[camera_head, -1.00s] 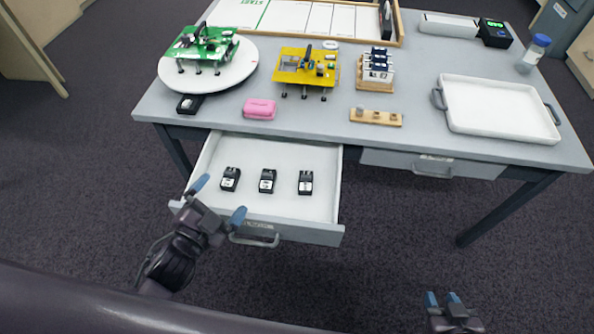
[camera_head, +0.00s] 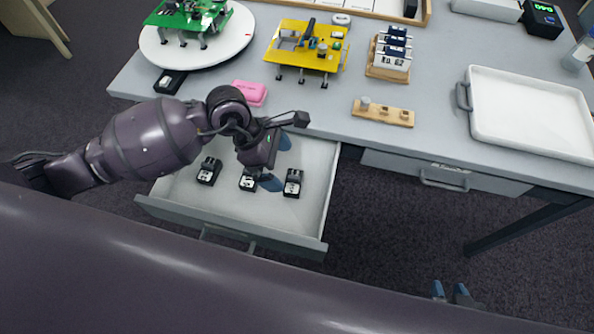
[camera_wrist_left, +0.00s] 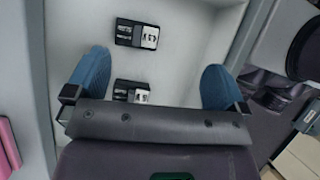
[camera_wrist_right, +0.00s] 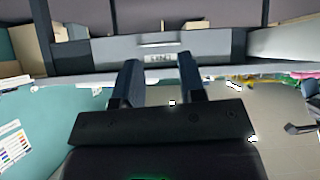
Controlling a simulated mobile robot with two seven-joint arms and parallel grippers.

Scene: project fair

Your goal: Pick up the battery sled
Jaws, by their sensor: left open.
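Three small black-and-white modules lie in a row in the open drawer; they look like battery sleds: a left one (camera_head: 209,171), a middle one (camera_head: 248,181) and a right one (camera_head: 292,183). My left gripper (camera_head: 277,163) is open over the drawer, near the middle and right modules. In the left wrist view, the open left gripper (camera_wrist_left: 153,80) has one module (camera_wrist_left: 132,91) between its fingers in the picture, partly hidden by the gripper body. Another module (camera_wrist_left: 138,33) lies beyond the fingertips. No contact shows. My right gripper (camera_head: 451,291) is open and empty, low in front of the table.
The drawer (camera_head: 318,228) is pulled out. On the table above are a pink block (camera_head: 250,92), a yellow board (camera_head: 306,45), a wooden strip (camera_head: 383,112), a turntable (camera_head: 190,57) with a green board, and a white tray (camera_head: 530,115).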

